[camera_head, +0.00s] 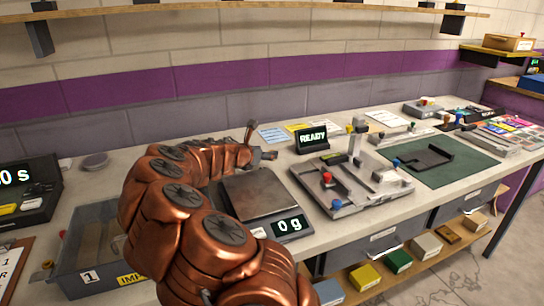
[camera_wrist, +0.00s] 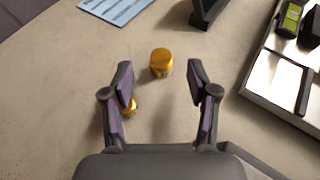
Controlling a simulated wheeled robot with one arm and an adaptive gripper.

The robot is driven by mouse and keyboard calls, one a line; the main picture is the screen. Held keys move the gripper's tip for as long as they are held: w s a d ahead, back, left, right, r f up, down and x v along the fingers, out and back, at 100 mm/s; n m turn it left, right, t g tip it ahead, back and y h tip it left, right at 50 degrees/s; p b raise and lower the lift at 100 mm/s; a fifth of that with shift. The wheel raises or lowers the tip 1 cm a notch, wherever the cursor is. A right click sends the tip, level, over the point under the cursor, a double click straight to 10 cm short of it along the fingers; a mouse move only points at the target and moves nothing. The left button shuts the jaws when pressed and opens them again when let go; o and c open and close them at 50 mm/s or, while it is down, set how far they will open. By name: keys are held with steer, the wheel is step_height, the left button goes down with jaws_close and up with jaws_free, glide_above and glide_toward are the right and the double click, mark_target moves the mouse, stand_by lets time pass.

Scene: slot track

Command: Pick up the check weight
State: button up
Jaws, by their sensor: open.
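The check weight (camera_wrist: 161,62) looks like a short brass-coloured cylinder standing upright on the bench in the wrist view. A smaller brass piece (camera_wrist: 131,106) shows beside my left finger, partly hidden by it; I cannot tell if it is a second weight. My gripper (camera_wrist: 160,84) is open and empty, its two fingers apart, with the larger brass cylinder between and just beyond the fingertips in the picture. In the head view my gripper (camera_head: 263,155) is above the bench behind the scale, and I cannot make out the weight there.
The scale (camera_head: 258,194) reads 0 g in front of my gripper. A metal fixture (camera_head: 345,195) with a red knob is to its right, below a READY display (camera_head: 312,138). A grey bin (camera_head: 88,265) is at the left. A blue sheet (camera_head: 273,135) lies behind.

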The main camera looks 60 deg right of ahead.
steer(key=shift+x, duration=1.85)
steer(key=shift+c, duration=0.4)
jaws_close()
